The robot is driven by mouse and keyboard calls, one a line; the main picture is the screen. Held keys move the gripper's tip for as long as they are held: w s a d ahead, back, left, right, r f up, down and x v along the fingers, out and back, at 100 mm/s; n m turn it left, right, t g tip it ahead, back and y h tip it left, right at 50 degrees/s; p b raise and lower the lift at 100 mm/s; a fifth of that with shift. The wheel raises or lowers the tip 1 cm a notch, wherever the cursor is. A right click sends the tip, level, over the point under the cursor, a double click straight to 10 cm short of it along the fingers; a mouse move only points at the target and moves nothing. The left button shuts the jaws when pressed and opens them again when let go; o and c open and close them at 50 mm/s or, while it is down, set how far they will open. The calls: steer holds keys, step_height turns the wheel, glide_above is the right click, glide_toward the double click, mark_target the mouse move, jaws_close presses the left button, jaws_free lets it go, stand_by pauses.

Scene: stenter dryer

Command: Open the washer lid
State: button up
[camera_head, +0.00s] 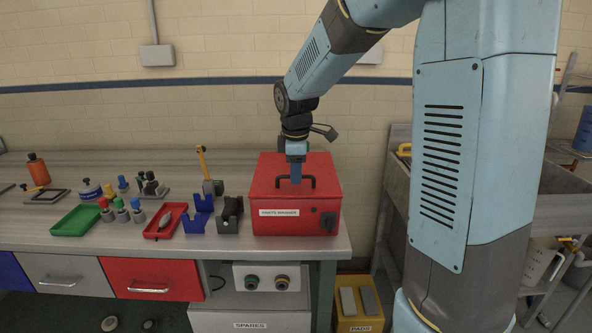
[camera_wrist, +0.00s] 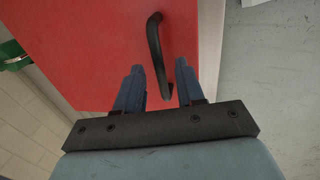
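The parts washer (camera_head: 295,222) is a red box at the right end of the bench, with a white label and a black latch-like part (camera_head: 328,221) on its front. Its red lid (camera_head: 325,170) looks shut and carries a black bar handle (camera_head: 279,181). My gripper (camera_head: 295,178) points down at the handle from above. In the wrist view my gripper (camera_wrist: 159,68) is open, and the handle (camera_wrist: 153,45) runs between the two fingers in the picture. The lid (camera_wrist: 95,45) fills much of that view. I cannot tell whether a finger touches the handle.
Left of the washer stand a dark grey block (camera_head: 229,215), a blue block holder (camera_head: 197,214) and a red tray (camera_head: 152,233). A green tray (camera_head: 76,220) and bottles lie farther left. A sink (camera_head: 560,178) is at right.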

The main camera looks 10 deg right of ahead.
steer(key=shift+c, duration=0.3)
jaws_close()
stand_by(0.4)
